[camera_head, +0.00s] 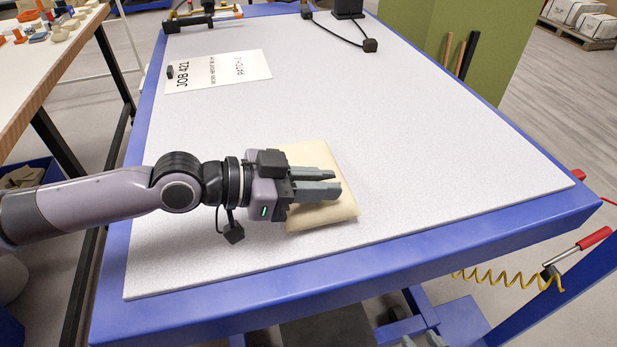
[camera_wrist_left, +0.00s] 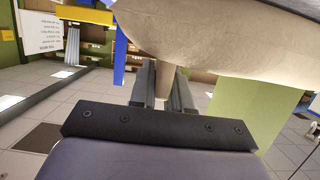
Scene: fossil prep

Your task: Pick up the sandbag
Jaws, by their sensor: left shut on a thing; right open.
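The sandbag (camera_head: 324,214) is a plain beige cushion-shaped bag over the near half of the grey-white tabletop. My left gripper (camera_head: 318,182) reaches across it from the left, its two grey fingers over the bag's middle. In the left wrist view the sandbag (camera_wrist_left: 225,35) fills the top, and a narrow part of it sits between the fingers of my left gripper (camera_wrist_left: 166,88). The gripper is shut on it. I cannot tell whether the bag's underside touches the table.
The blue-edged table (camera_head: 400,265) is mostly clear. A JOB 421 sheet (camera_head: 218,72) lies toward its far left, with dark equipment (camera_head: 347,10) at the far edge. A yellow coiled hose (camera_head: 505,277) hangs off the near right. A side bench (camera_head: 45,70) stands left.

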